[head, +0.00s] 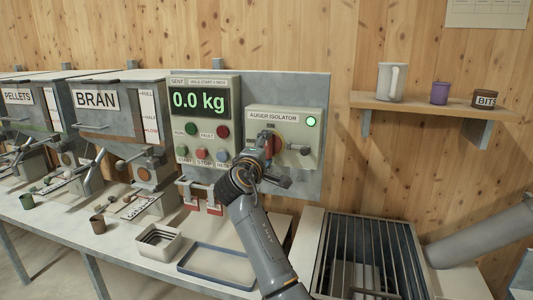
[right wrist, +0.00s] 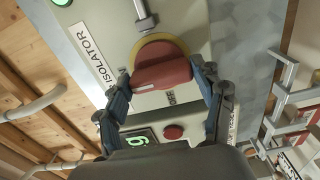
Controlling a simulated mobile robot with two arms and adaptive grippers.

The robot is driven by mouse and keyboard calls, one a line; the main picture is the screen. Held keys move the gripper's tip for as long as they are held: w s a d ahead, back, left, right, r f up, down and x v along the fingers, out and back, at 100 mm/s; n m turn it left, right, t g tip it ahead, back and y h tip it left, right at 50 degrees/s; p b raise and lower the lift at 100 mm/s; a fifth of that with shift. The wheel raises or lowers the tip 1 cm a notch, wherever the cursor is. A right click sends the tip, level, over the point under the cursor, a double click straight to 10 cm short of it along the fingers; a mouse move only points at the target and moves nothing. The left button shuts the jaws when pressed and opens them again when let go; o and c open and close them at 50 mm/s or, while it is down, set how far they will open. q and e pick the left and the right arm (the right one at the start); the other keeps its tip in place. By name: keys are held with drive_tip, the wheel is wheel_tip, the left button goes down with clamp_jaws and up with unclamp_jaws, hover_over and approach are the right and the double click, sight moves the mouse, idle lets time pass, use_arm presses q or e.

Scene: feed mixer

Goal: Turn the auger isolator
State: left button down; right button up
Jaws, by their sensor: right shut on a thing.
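The auger isolator (head: 255,124) is a pale box on a grey panel, with a lit green lamp (head: 311,121) at its upper right. Its red handle (right wrist: 162,72) sits on a yellow disc (right wrist: 163,46) in the right wrist view. In the head view my right gripper (head: 268,158) covers much of the handle. The right gripper's two fingers (right wrist: 166,84) are closed on the handle's opposite sides. A grey metal piece (right wrist: 146,18) sticks out beside the disc. My left gripper is not in view.
Left of the isolator, a control box (head: 205,130) shows 0.0 kg above several buttons. A shelf (head: 425,105) holds a mug (head: 391,82), a purple cup (head: 439,93) and a BITS pot (head: 486,100). Below are a blue-edged tray (head: 218,268) and a barred hopper (head: 365,255).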

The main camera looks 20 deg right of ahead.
idle(0.4)
drive_tip(key=o, duration=1.2)
drive_tip(key=shift+c, duration=0.2)
drive_tip(key=v, duration=0.7)
drive_tip(key=shift+s+a, duration=0.15)
drive_tip(key=shift+s, duration=0.05)
